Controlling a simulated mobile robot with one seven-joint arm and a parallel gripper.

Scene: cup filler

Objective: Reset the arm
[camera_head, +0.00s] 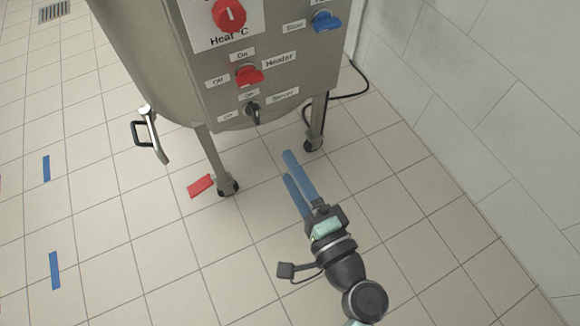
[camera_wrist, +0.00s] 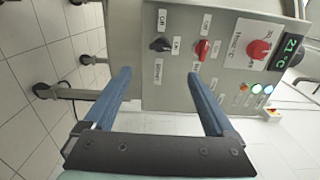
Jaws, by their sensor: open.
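My gripper (camera_head: 291,168) has two blue fingers, open, with nothing between them. In the head view it is in front of the steel tank's lower front, near its legs, with my arm coming from the bottom of the picture. The wrist view also shows my gripper (camera_wrist: 160,100) with its fingers apart and the tank's control panel (camera_wrist: 218,60) beyond them. The fingers appear apart from the panel.
The steel tank (camera_head: 150,60) stands on legs with casters (camera_head: 228,187). A valve handle (camera_head: 152,134) sticks out at its lower left. A black cable (camera_head: 350,94) runs by the right wall (camera_head: 470,110). Red tape (camera_head: 200,186) and blue tape (camera_head: 54,270) mark the floor. The left floor is clear.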

